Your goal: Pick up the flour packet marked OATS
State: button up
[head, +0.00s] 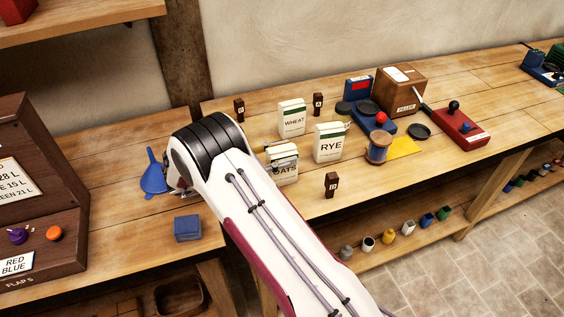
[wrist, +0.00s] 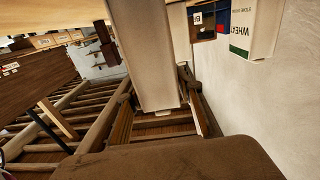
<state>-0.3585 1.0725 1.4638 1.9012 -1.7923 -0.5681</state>
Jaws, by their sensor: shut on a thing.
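The OATS packet (head: 284,176) is white with green trim and dark lettering. In the head view it stands at the near left of the other packets, its left side hidden behind my arm. My gripper (head: 281,150) is shut on its upper part; the fingers are mostly hidden. A plain cream packet face (wrist: 152,55) fills the middle of the wrist view, with no lettering showing there. I cannot tell whether the packet is clear of the bench.
The RYE packet (head: 329,143) is close on the right and the WHEAT packet (head: 291,118) behind. Small dark lettered markers (head: 331,184) stand nearby. A spool (head: 377,147) is right of RYE. A blue funnel (head: 153,174) and blue block (head: 187,228) lie left of my arm.

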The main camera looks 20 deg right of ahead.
jog(key=shift+r, duration=0.15)
jog(key=shift+r, duration=4.9)
